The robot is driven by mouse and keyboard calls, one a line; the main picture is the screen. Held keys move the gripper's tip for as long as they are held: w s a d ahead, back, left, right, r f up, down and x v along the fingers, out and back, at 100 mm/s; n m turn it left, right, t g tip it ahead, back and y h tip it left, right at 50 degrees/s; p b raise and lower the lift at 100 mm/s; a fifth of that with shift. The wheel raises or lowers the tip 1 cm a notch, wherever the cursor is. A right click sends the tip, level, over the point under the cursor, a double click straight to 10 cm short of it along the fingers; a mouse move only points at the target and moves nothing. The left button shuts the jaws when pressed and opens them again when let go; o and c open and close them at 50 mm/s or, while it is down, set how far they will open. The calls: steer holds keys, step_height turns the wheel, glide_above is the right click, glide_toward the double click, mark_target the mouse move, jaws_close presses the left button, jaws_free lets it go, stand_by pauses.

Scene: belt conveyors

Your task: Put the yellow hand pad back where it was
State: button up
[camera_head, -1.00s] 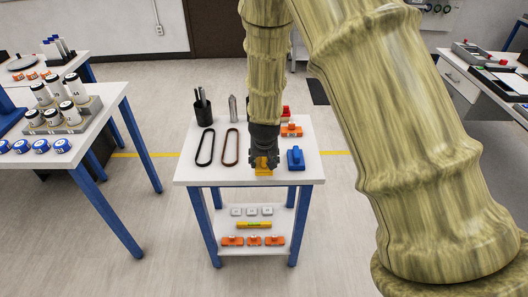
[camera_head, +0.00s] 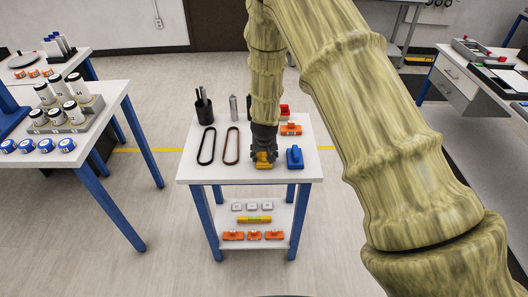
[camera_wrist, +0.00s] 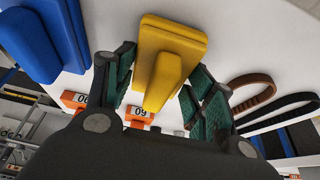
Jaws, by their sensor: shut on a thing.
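The yellow hand pad (camera_head: 264,165) is at the front of the white table (camera_head: 220,172), left of a blue hand pad (camera_head: 295,157). My gripper (camera_head: 264,155) points down over the yellow pad. In the wrist view the yellow hand pad (camera_wrist: 170,55) has its raised grip between the two green-lined fingers of my gripper (camera_wrist: 155,95).
A black belt (camera_head: 207,146) and a brown belt (camera_head: 231,145) lie to the left. A dark cup (camera_head: 203,108), an orange block (camera_head: 291,129) and a red thing (camera_head: 284,111) stand behind. The lower shelf (camera_head: 250,246) holds several small parts.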

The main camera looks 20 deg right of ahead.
steer(key=shift+f, duration=0.1)
steer(key=o, duration=1)
steer(key=shift+r, duration=0.2)
steer(key=shift+b+v, duration=1.6)
steer(key=shift+v, duration=4.35)
steer(key=shift+s+a+f, duration=0.1)
